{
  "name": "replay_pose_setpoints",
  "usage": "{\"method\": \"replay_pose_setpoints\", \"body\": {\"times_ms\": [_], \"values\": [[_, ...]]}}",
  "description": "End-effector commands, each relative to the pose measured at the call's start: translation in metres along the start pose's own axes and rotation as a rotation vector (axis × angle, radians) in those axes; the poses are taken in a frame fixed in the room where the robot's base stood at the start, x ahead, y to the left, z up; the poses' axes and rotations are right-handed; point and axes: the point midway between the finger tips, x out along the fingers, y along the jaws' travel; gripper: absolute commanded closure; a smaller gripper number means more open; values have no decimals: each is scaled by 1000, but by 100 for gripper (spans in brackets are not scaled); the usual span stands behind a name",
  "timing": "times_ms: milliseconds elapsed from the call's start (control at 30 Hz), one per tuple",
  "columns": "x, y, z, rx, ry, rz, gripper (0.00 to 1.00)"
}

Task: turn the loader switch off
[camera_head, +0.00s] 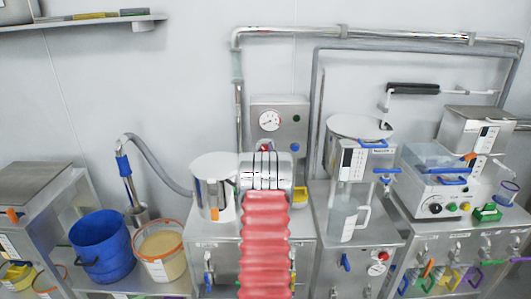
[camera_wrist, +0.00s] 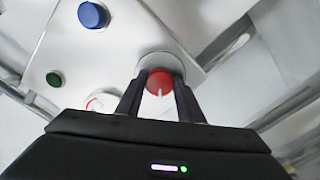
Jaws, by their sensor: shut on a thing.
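A red rotary switch (camera_wrist: 160,77) with a white pointer mark sits on a pale round collar on a metal control box. Its pointer runs toward the bottom of the wrist view. My gripper (camera_wrist: 160,88) has its two dark fingers on either side of the red switch, shut on it. In the head view the same red switch (camera_head: 265,148) shows low on the control box (camera_head: 281,106), just above my wrist. No label on the switch can be read.
The box also carries a gauge (camera_head: 270,120), a green button (camera_head: 297,119) and a blue knob (camera_head: 294,147). A steel pot (camera_head: 208,182) stands close left of my wrist, a yellow container (camera_head: 299,197) close right. Pipes run above the box.

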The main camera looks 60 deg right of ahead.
Motion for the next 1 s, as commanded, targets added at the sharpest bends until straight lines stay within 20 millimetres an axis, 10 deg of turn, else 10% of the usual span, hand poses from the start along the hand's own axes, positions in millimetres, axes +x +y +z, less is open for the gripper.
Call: {"method": "replay_pose_setpoints", "body": {"times_ms": [333, 367, 600, 1000], "values": [[-1, -3, 1, -6, -3, -5, 88], [-1, -3, 1, -6, -3, -5, 65], [0, -2, 1, -5, -1, -3, 48], [0, -1, 0, 15, 0, -2, 47]]}}
